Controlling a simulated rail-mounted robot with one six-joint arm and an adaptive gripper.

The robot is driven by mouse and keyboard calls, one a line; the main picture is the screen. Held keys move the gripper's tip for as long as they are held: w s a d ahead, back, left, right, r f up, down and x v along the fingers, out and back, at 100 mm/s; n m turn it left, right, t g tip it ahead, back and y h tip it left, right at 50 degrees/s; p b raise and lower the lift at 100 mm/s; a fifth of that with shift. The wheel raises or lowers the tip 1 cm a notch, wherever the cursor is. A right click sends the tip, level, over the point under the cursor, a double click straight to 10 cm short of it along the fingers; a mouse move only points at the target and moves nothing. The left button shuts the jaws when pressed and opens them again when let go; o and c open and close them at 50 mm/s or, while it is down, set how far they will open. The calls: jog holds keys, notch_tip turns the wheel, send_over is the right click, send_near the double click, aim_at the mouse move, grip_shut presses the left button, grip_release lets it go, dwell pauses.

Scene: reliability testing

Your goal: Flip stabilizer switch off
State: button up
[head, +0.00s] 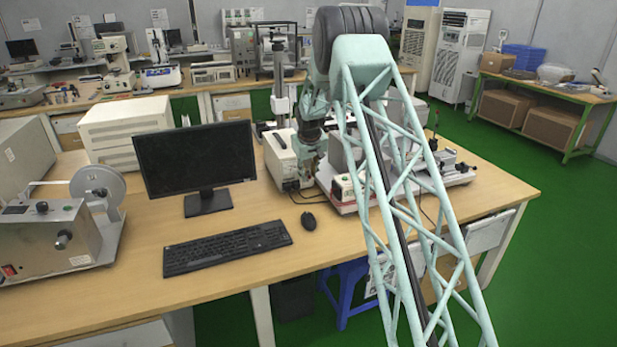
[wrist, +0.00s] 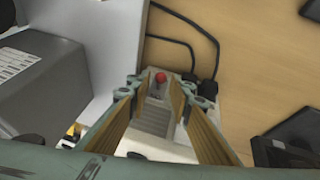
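The stabilizer appears to be the white box (head: 283,158) with a dark top handle, to the right of the monitor. In the wrist view a pale box with a ribbed face (wrist: 152,121) shows between my fingers; it seems to be the same unit. A small red-tipped part, likely the switch (wrist: 160,77), stands at its far end, just beyond my fingertips. My gripper (head: 308,178) points down beside the white box in the head view. In the wrist view my gripper (wrist: 163,92) has its fingers apart with nothing held. Contact with the switch cannot be told.
Black cables (wrist: 190,48) run from the box over the wooden table (head: 140,260). A white-based instrument (head: 345,205) stands close on the right, partly behind my arm. The monitor (head: 196,160), keyboard (head: 228,247) and mouse (head: 308,221) are to the left and front.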

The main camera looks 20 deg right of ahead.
jog(key=shift+w+f, duration=0.15)
jog(key=shift+f, duration=0.2)
jog(key=shift+c, duration=0.2)
grip_shut()
jog(key=shift+s+d+f+t+b, duration=0.1)
jog(key=shift+s+f+t+b, duration=0.25)
jog(key=shift+t+b, duration=1)
jog(key=shift+f+t+b, duration=0.25)
jog(key=shift+b, duration=0.35)
jog(key=shift+s+f+t+h, duration=0.15)
jog(key=shift+f+t+h, duration=0.2)
jog(key=shift+t, duration=0.75)
jog(key=shift+f+m+t+h, duration=0.2)
jog(key=shift+f+t, duration=0.15)
jog(key=shift+t, duration=0.6)
jog(key=shift+f+m+t+h, duration=0.1)
jog(key=shift+f+m+t, duration=0.2)
jog(key=shift+t, duration=0.65)
jog(key=shift+f+t, duration=0.1)
jog(key=shift+t, duration=0.2)
